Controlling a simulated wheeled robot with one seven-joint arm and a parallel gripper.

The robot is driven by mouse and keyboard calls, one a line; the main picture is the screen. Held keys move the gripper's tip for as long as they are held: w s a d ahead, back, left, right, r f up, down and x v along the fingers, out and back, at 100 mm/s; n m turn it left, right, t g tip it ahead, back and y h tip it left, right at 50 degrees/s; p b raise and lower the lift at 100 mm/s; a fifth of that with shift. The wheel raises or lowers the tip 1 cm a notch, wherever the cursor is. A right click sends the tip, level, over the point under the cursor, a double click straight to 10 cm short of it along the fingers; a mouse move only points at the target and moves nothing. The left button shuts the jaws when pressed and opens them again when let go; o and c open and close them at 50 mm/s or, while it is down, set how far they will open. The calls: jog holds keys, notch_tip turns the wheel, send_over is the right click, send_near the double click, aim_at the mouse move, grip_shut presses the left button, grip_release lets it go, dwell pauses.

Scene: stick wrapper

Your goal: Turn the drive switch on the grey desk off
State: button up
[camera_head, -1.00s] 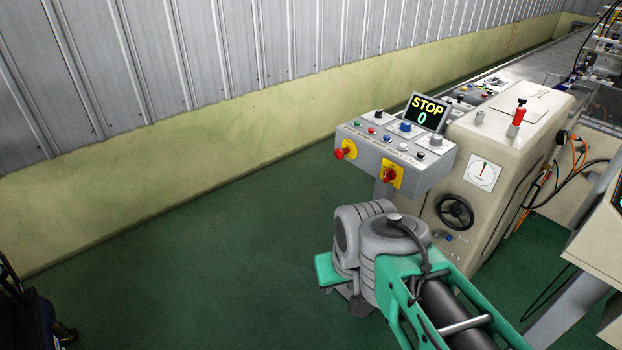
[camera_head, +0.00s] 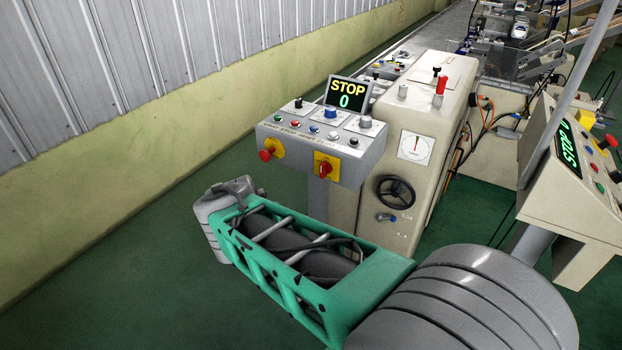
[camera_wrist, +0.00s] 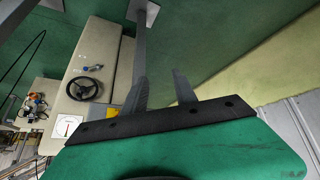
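The grey desk (camera_head: 290,140) is a small console on a post, with a screen (camera_head: 347,94) reading STOP and 0. Its front carries a red switch on a yellow plate (camera_head: 326,168) and a red knob on a yellow plate (camera_head: 270,150). Its sloped top has several buttons and a black (camera_head: 298,103), a blue (camera_head: 330,112) and a grey knob (camera_head: 365,121). I cannot read which is the drive switch. My gripper (camera_wrist: 160,76) shows in the wrist view with its two fingers apart and nothing between them. In the head view it is hidden by my arm, below the desk's left side.
A beige machine with a black handwheel (camera_head: 396,191) and a dial (camera_head: 416,146) stands right of the desk. Another console (camera_head: 583,170) is at the right edge. A wall runs along the left. Green floor is open between wall and desk.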

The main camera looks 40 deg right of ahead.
aim_at(321, 169)
jog(key=w+d+f+m+h+b, duration=0.2)
jog(key=d+f+m+h+b, duration=0.15)
jog(key=d, duration=0.35)
jog(key=w+d+f+m+h+b, duration=0.2)
jog(key=w+d+h, duration=0.15)
jog(key=d, duration=0.25)
jog(key=d+r+h, duration=0.1)
jog(key=d+h, duration=0.1)
jog(key=d, duration=0.1)
jog(key=w+d+r+m+h+b, duration=0.1)
jog(key=d+r, duration=0.1)
jog(key=d, duration=0.2)
jog(key=w+d+r+m+t+h, duration=0.1)
jog(key=d+r+h, duration=0.1)
jog(key=d, duration=0.2)
jog(key=shift+h, duration=0.3)
jog(key=shift+a+b, duration=0.1)
jog(key=shift+b, duration=0.2)
jog(key=shift+f, duration=0.1)
grip_shut()
